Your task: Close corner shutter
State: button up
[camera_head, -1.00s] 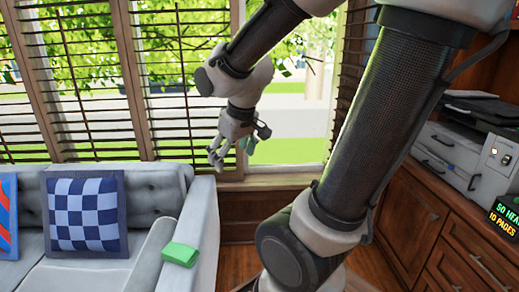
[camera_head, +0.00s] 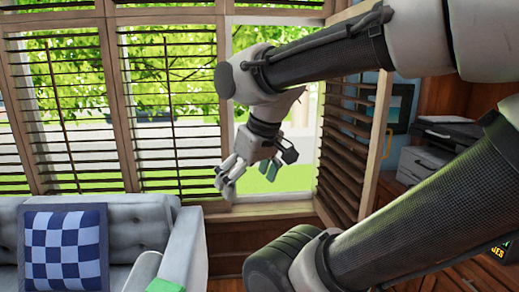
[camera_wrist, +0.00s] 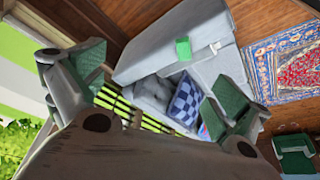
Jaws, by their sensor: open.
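The corner shutter (camera_head: 347,150) is a wood-framed panel with dark slats. It stands swung open at the right of the bare window opening (camera_head: 285,178), angled into the room. My gripper (camera_head: 226,180) is in front of that opening, left of the shutter and apart from it. Its fingers are spread and hold nothing. In the wrist view my gripper (camera_wrist: 165,100) shows its green-padded fingers wide apart, with the sofa seen between them. The shutter cannot be made out in the wrist view. My arm hides part of the shutter's upper edge.
A grey sofa (camera_head: 150,228) with a checkered cushion (camera_head: 66,248) stands below the closed shutters (camera_head: 170,110) at left. A green item (camera_head: 163,286) lies on its arm. A printer (camera_head: 425,160) stands on the right. A patterned rug (camera_wrist: 290,65) shows in the wrist view.

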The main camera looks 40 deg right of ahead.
aim_at(337, 202)
jog(key=z, duration=1.05)
jog(key=i+l+z, duration=0.4)
jog(key=l, duration=0.15)
jog(key=i+l+z, duration=0.35)
jog(key=i+l, duration=0.1)
